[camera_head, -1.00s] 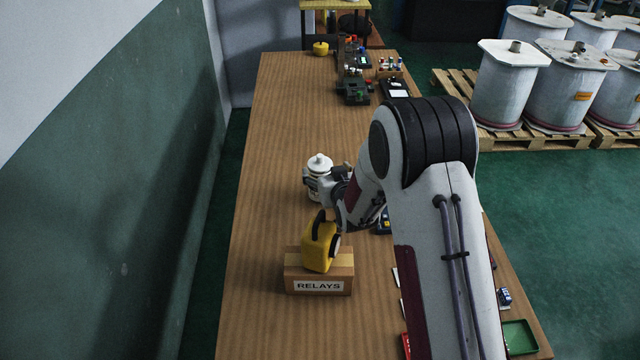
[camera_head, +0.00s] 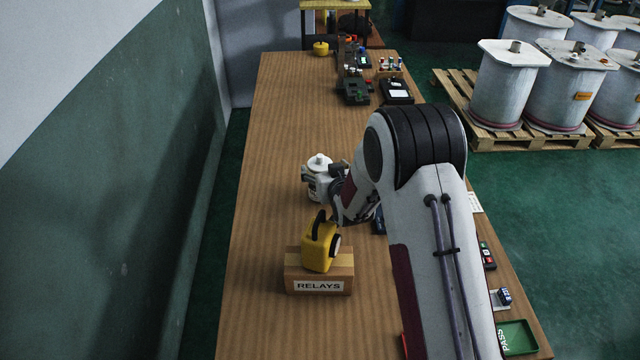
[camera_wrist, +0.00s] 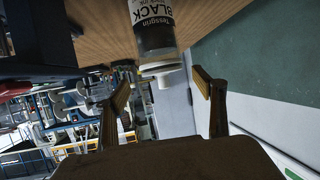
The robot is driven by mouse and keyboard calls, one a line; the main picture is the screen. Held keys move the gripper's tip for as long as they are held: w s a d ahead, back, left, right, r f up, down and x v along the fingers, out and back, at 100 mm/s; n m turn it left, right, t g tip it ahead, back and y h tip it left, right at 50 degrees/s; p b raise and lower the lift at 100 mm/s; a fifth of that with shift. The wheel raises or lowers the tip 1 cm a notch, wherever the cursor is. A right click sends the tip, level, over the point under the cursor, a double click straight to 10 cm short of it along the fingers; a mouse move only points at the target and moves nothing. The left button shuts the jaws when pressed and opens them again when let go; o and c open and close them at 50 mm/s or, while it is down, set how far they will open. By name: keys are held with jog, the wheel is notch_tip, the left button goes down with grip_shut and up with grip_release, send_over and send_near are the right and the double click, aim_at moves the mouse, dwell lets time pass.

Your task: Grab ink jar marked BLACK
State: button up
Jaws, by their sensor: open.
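The ink jar marked BLACK (camera_wrist: 152,30) shows at the top of the wrist view, appearing upside down, with dark contents, a pale label and a white lid with a knob. In the head view its white lid (camera_head: 319,162) shows on the bench, and its body is largely hidden behind my gripper (camera_head: 322,187). In the wrist view my gripper (camera_wrist: 160,80) is open, with one finger on each side of the picture's middle. The lid lies in line with the gap between the fingertips. I cannot tell how far the jar is from them, and no contact shows.
A yellow device (camera_head: 320,246) sits on the wooden RELAYS box (camera_head: 319,271), close in front of my gripper. A green PASS tray (camera_head: 516,338) lies at the bench's right edge. The wooden bench (camera_head: 290,110) is clear behind the jar. Electronics stand at its far end.

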aim_at(321, 164)
jog(key=shift+w, duration=0.1)
jog(key=shift+x, duration=2.5)
jog(key=shift+a+f, duration=0.1)
jog(key=shift+a, duration=0.05)
grip_shut()
jog(key=shift+r, duration=5.1)
